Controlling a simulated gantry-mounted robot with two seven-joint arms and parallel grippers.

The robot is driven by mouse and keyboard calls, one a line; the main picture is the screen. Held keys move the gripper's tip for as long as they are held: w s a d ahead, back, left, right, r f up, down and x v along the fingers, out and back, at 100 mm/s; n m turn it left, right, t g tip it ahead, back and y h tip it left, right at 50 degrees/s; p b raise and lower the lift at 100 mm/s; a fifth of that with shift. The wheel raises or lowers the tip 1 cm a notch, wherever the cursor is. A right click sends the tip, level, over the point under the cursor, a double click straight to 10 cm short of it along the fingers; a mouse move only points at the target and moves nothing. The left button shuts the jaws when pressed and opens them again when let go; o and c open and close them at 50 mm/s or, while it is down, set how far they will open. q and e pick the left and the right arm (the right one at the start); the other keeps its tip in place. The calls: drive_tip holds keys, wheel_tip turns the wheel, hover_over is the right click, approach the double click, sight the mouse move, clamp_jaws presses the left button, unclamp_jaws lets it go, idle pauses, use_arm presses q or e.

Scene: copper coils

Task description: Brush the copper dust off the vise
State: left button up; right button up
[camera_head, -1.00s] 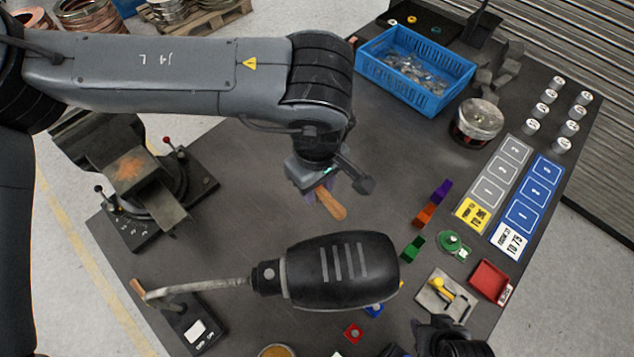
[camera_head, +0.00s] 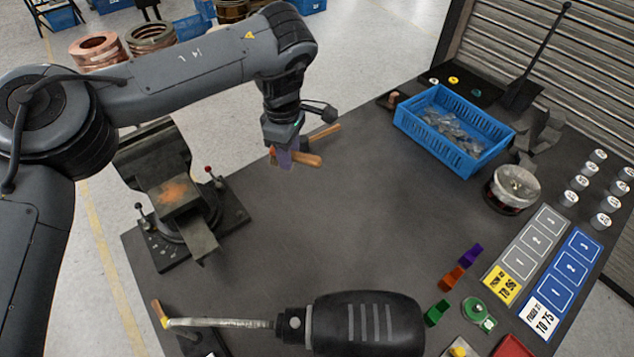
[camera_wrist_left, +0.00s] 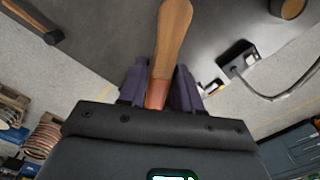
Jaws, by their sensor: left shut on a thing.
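The vise (camera_head: 185,218) stands at the table's left edge, with a patch of orange copper dust (camera_head: 173,191) on its flat top. My left gripper (camera_head: 286,157) is to the right of the vise, apart from it and above the table. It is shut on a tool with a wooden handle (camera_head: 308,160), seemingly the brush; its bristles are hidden. In the left wrist view the handle (camera_wrist_left: 171,40) sticks out between the purple fingers (camera_wrist_left: 160,88). My right gripper is out of view.
A blue crate of metal bits (camera_head: 408,122) stands at the back right. The table's middle is clear.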

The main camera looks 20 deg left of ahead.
use_arm(q)
drive_tip(key=w+a+f+n+p, duration=0.1)
drive_tip(key=a+f+n+p, duration=0.15)
drive_tip(key=a, duration=0.75)
drive_tip(key=a+f+n+p, duration=0.15)
drive_tip(key=a+n, duration=0.25)
drive_tip(key=a, duration=0.6)
drive_tip(key=s+a+f+n+p, duration=0.2)
drive_tip(key=s+a+f, duration=0.25)
drive_tip(key=a, duration=0.45)
drive_tip(key=s+a+f+n+p, duration=0.2)
drive_tip(key=s+a+f, duration=0.1)
drive_tip(key=s+a, duration=0.4)
drive_tip(key=f+b, duration=0.3)
drive_tip(key=a+f+b, duration=0.1)
drive_tip(key=b, duration=0.1)
drive_tip(key=shift+w+f, duration=0.3)
drive_tip(key=shift+f, duration=0.1)
drive_tip(key=shift+f, duration=0.45)
drive_tip(key=shift+f+b, duration=0.45)
drive_tip(key=shift+f, duration=0.2)
